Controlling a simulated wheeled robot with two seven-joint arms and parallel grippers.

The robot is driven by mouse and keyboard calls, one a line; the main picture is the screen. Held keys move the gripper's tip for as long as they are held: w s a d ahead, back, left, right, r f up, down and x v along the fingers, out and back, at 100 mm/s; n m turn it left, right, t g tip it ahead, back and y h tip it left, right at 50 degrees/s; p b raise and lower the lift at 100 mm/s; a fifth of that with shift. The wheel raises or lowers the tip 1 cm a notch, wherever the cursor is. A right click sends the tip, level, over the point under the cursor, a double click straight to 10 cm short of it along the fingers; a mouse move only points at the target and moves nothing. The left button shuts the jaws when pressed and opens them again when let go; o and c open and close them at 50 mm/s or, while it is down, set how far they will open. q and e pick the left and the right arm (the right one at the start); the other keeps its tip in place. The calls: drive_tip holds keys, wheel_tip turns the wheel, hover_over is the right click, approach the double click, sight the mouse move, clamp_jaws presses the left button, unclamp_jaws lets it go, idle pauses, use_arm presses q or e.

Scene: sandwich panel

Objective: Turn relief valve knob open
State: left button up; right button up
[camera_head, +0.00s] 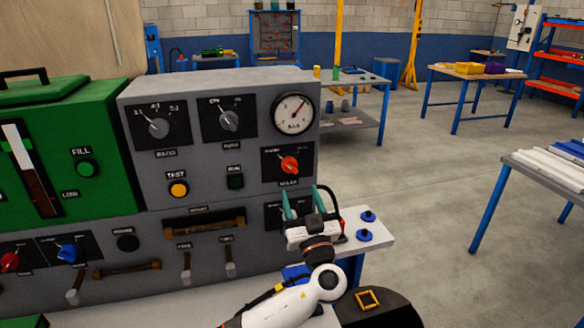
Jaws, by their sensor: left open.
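The relief valve knob (289,165) is red and sits on a small black plate at the right side of the grey panel (215,160). Its label below is small and partly legible. A pressure dial (294,112) with a red needle is above it. My left gripper (301,196) is open, with teal fingers pointing up, just below and slightly right of the red knob. It appears empty and apart from the knob. It partly hides another black plate (272,213) below the knob. My right gripper is not in view.
Lower switches and handles (205,225) line the grey front. Blue round pieces (364,235) lie on the white bench at right. Open floor lies beyond, with work tables farther back.

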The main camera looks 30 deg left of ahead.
sight(292, 172)
use_arm(q)
drive_tip(key=p+x, duration=0.2)
drive_tip(key=x, duration=0.4)
drive_tip(key=shift+w+a, duration=0.15)
drive_tip(key=shift+a, duration=0.1)
drive_tip(key=shift+w+a+r, duration=0.25)
drive_tip(key=shift+a, duration=0.05)
drive_tip(key=shift+w+a+f, duration=0.1)
drive_tip(key=shift+a, duration=0.05)
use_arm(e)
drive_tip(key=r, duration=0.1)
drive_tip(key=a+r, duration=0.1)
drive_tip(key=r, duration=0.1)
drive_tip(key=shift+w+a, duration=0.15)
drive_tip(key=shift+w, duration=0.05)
